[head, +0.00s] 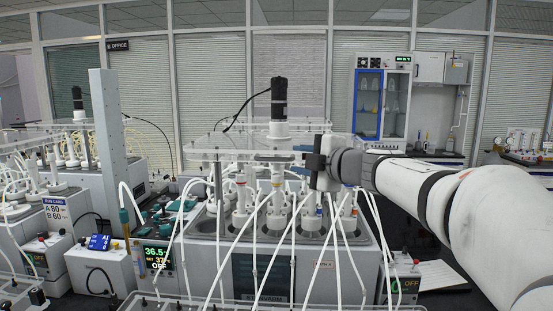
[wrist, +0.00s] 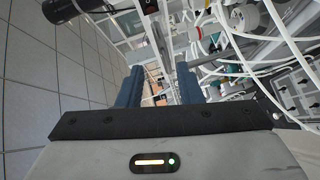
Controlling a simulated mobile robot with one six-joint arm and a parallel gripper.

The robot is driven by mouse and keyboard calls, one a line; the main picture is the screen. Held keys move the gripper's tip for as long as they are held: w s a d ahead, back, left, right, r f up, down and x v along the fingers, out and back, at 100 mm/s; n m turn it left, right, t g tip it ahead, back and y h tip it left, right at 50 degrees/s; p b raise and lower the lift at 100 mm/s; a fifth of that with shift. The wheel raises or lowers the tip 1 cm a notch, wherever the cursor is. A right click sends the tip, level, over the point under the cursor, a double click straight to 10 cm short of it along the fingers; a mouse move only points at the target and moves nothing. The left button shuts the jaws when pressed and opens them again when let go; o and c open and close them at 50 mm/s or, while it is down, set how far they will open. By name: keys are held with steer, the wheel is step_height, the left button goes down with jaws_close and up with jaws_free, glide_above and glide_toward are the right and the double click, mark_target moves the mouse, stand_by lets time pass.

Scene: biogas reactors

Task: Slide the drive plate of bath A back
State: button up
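A clear drive plate (head: 225,143) lies level above the central bath (head: 345,262), with a black motor (head: 279,98) on a white hub standing on it. The orange label on this bath is too small to read for certain. Several white-capped bottles with tubes stand in the bath below the plate. My gripper (head: 314,161) is at the right part of the plate, close to its edge; I cannot tell whether it touches. In the wrist view, its two blue fingers (wrist: 159,75) are apart, with a gap between them. The black motor also shows in the wrist view (wrist: 62,10).
White tubes (head: 232,255) hang in front of the bath. A second bath with a clear plate and motor (head: 78,103) stands at left, beside a grey column (head: 108,140). A controller display (head: 157,257) reads 36.5. A run card (head: 56,210) shows A 80, B 60.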

mark_target(276, 160)
steer(key=shift+n+g+y, duration=0.4)
steer(key=shift+n+g, duration=0.4)
steer(key=shift+n, duration=0.1)
steer(key=x, duration=0.8)
steer(key=shift+s+a+p, duration=0.25)
steer(key=shift+a+p, duration=0.1)
steer(key=shift+a, duration=0.2)
steer(key=shift+c, duration=0.5)
jaws_close()
steer(key=shift+f, duration=0.1)
